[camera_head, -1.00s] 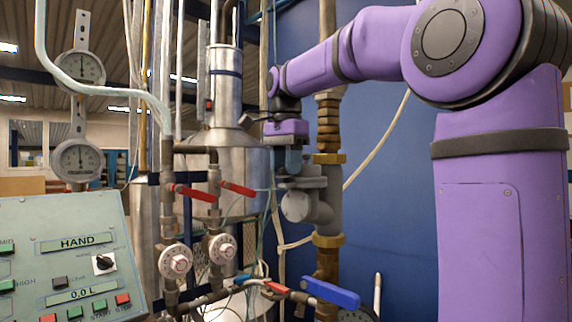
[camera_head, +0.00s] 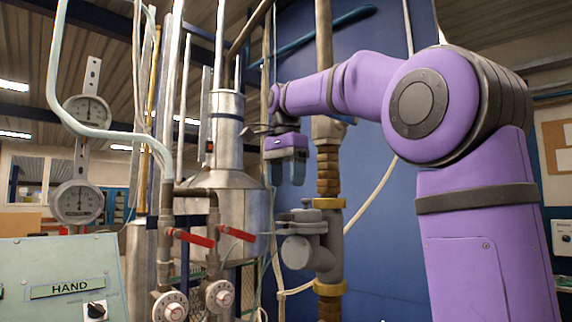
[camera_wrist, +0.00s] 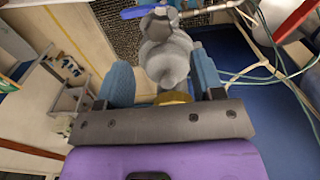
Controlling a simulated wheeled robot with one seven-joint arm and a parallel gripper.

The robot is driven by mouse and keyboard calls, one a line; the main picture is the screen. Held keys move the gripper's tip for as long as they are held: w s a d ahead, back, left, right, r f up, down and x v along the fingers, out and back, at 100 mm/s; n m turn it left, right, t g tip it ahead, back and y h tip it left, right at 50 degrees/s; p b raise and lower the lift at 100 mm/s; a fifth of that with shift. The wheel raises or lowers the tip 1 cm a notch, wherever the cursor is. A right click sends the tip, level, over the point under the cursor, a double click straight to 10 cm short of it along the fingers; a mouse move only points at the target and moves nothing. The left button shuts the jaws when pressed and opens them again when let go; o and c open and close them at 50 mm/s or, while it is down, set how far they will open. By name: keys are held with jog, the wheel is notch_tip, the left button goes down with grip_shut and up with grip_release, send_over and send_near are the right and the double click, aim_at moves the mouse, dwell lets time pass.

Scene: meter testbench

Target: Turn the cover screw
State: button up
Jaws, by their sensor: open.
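A grey metal fitting (camera_head: 310,245) with a flanged top and a round side branch sits on the vertical pipe. A small stub (camera_head: 306,204) stands on its top; I cannot tell for sure whether this is the cover screw. My gripper (camera_head: 287,172) points down with open, empty blue fingers, above and slightly left of the fitting, with a visible gap. In the wrist view, the grey fitting (camera_wrist: 166,62) shows beyond and between the two spread fingers of my gripper (camera_wrist: 159,60). No screw can be made out clearly there.
Red-handled valves (camera_head: 190,237) and round white dials (camera_head: 170,306) stand left of the fitting. A metal tank (camera_head: 228,195) rises behind them. Two gauges (camera_head: 77,202) and a control panel (camera_head: 60,290) are at far left. A blue wall (camera_head: 385,250) backs the pipe.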

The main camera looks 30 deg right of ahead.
jog(key=shift+r, duration=1.85)
jog(key=s+a+f+n+t, duration=0.2)
jog(key=s+a+f+n, duration=0.2)
jog(key=s+f+n, duration=0.4)
jog(key=s+a+f+n+t, duration=0.3)
jog(key=s+f+n, duration=0.4)
jog(key=s+f, duration=0.7)
notch_tip(320, 180, down, 8)
jog(key=shift+s+a+f+n, duration=0.2)
jog(key=shift+s+a+n, duration=0.15)
jog(key=shift+n, duration=0.05)
jog(key=shift+c, duration=0.2)
